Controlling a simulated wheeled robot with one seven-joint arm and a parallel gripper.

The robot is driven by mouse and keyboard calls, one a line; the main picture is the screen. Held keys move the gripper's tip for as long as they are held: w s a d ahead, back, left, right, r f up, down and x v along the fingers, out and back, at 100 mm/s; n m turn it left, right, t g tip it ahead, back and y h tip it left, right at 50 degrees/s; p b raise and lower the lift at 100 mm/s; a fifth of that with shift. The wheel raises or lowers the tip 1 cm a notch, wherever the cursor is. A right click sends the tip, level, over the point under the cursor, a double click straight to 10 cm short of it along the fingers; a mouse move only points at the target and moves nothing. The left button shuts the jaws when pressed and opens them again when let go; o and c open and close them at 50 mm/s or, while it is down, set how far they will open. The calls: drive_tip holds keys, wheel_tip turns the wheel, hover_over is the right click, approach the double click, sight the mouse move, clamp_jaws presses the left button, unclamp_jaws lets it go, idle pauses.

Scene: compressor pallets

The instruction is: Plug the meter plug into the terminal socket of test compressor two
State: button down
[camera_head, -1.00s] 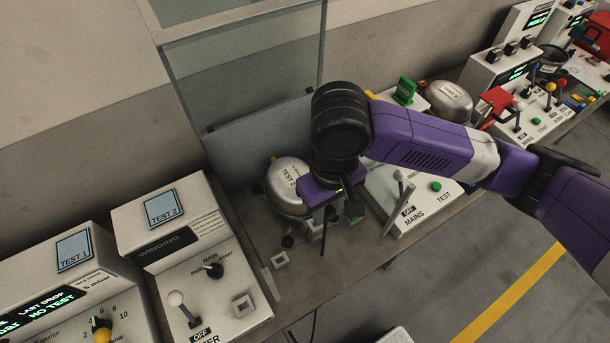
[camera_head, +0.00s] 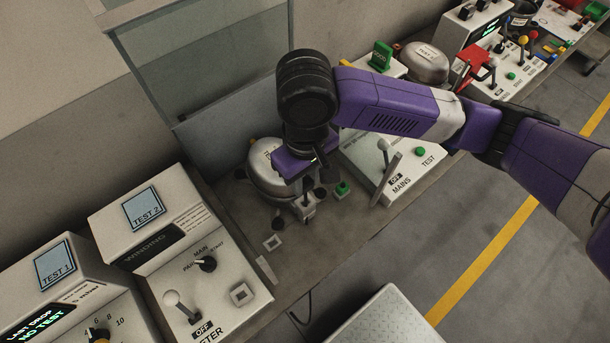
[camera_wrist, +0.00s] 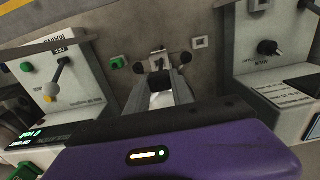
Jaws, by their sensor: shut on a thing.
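Test compressor two (camera_head: 262,160) is a silver dome on the bench, partly hidden behind my arm. My gripper (camera_head: 306,206) points down at its front side, close above the bench. In the wrist view my gripper (camera_wrist: 158,72) is shut on a small dark and grey piece, which looks like the meter plug (camera_wrist: 157,64). Black round parts lie on both sides of the fingertips. I cannot make out the terminal socket, or whether the plug touches it. The winding meter (camera_head: 185,270), marked TEST 2, stands at left with a square socket on its panel.
A white square piece (camera_head: 272,242) and a green block (camera_head: 342,188) lie on the bench on either side of my gripper. The mains box (camera_head: 385,165) with its lever stands at right. A glass screen (camera_head: 215,60) rises behind. A grey plate (camera_head: 385,320) is in front.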

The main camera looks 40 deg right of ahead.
sight(305, 191)
drive_tip(key=shift+f+b, duration=1.4)
drive_tip(key=shift+f, duration=0.85)
drive_tip(key=shift+f+b, duration=0.55)
drive_tip(key=shift+f, duration=0.7)
idle(0.5)
drive_tip(key=c, duration=1)
unclamp_jaws()
drive_tip(key=shift+c, duration=0.2)
wheel_tip(305, 191, up, 8)
drive_tip(key=shift+f+p, duration=0.1)
drive_tip(key=shift+p, duration=0.4)
